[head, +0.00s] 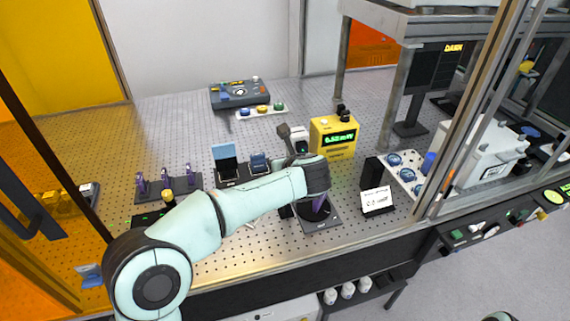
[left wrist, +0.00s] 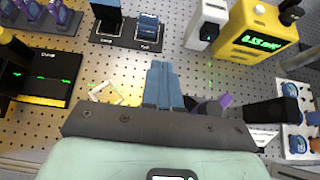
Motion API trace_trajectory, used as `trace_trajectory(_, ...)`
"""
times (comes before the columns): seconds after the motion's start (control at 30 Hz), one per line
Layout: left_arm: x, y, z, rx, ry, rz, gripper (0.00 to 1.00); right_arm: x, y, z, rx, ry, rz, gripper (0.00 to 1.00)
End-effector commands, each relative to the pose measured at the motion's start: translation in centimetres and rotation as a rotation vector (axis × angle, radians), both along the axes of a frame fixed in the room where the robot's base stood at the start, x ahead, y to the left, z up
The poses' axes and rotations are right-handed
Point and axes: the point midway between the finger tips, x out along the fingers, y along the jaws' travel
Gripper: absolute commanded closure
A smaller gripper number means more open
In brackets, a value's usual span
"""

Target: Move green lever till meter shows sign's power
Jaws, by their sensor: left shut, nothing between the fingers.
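The yellow power meter (head: 338,136) stands behind my left wrist, and its green display reads about 0.52 mW. It also shows at the top right of the left wrist view (left wrist: 257,38). The white sign (head: 376,200) stands right of my wrist; its text is too small to read. My left gripper (left wrist: 162,68) is shut and empty, its blue-grey fingers over the perforated table. In the head view my arm hides the fingers. A purple part (left wrist: 214,106) on a dark mount sits just right of the fingers. I cannot make out a green lever. My right gripper is not in view.
A white device (head: 297,138) stands left of the meter. Blue mounts (head: 225,155) and purple optics (head: 166,176) stand farther left. A tray of round blue parts (head: 402,160) is at the right. A glass-door frame post (head: 470,105) bounds the right side.

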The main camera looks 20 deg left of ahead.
Motion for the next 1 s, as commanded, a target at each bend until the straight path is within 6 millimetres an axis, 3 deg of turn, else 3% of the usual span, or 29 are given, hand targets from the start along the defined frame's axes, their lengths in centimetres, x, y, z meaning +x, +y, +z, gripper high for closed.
trace_trajectory(1.0, 0.1, 0.3, 1.7, 0.000, 0.000, -0.001, 1.00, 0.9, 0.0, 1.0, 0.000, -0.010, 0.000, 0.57)
